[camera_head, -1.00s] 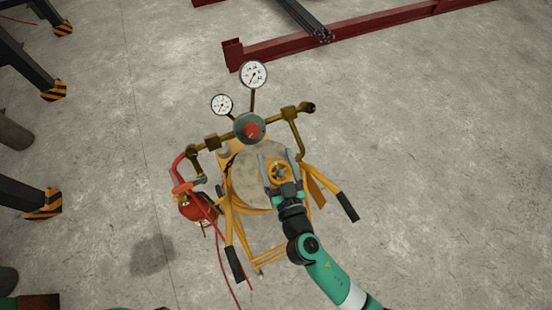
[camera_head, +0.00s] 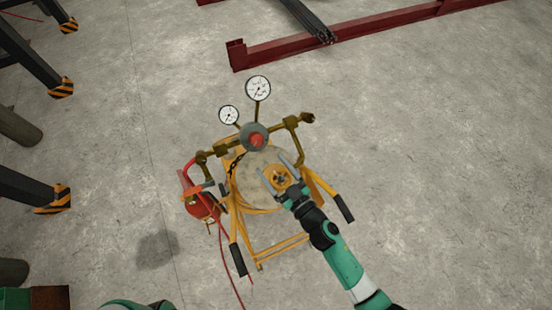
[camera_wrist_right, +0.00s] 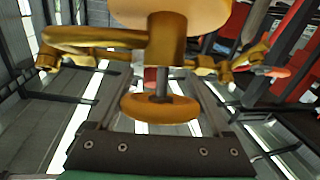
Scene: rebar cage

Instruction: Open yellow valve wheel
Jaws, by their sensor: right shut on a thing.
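The yellow valve wheel (camera_head: 280,177) sits at the top of a yellow wheeled cart with a grey round cylinder top (camera_head: 247,181). My right gripper (camera_head: 275,168) has one finger on each side of the wheel and is shut on it. In the right wrist view the wheel (camera_wrist_right: 160,108) lies between the two fingers, with its stem running up to a brass valve body (camera_wrist_right: 165,40). Contact of the fingers with the rim is hard to see. My left gripper is not in view.
Two round gauges (camera_head: 258,88) and a red-centred regulator (camera_head: 255,138) stand just beyond the wheel. A red cylinder (camera_head: 202,203) with a red hose is at the cart's left. Black-gripped handles (camera_head: 341,208) stick out toward me. Open concrete floor lies to the right.

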